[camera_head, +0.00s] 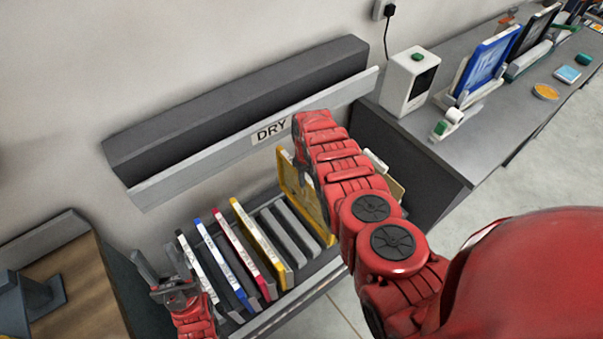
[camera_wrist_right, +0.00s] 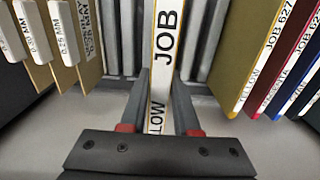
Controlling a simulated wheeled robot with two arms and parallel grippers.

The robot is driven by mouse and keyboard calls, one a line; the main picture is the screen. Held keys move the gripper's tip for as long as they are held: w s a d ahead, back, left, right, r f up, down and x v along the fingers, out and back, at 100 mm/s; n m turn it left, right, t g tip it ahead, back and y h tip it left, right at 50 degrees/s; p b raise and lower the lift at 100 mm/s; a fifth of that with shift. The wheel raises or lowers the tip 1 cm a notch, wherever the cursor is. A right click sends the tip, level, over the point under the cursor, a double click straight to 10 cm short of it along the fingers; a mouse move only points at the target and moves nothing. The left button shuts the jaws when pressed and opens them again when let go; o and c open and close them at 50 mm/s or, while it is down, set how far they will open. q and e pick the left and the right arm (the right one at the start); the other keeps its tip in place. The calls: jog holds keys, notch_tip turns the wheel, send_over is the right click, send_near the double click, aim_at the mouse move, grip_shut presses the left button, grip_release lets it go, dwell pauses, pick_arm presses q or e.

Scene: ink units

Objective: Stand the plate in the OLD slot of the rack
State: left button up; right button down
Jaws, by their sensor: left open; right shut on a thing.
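The held plate (camera_wrist_right: 166,45) has a yellow edge and a white spine reading "JOB" and "YELLOW". In the right wrist view my right gripper (camera_wrist_right: 158,100) is shut on its spine. In the head view the plate (camera_head: 303,200) stands upright at the right part of the rack (camera_head: 318,278), partly hidden by my right arm. I cannot tell whether its lower edge is in a slot. Grey dividers (camera_head: 285,232) with empty gaps lie to its left. No OLD label is readable. My left gripper (camera_head: 160,268) is open and empty at the rack's left end.
Black, blue, magenta and yellow plates (camera_head: 262,245) stand in the rack left of the gaps. Cards marked in MM (camera_wrist_right: 68,35) stand on the other side of the held plate. A "DRY" sign (camera_head: 271,131) is on the ledge behind. A bench (camera_head: 455,150) holds a white box (camera_head: 408,82).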

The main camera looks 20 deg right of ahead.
jog(key=shift+f+b, duration=6.45)
jog(key=shift+f, duration=0.2)
jog(key=shift+f+b, duration=0.3)
jog(key=c, duration=0.6)
grip_release()
jog(key=shift+o, duration=0.2)
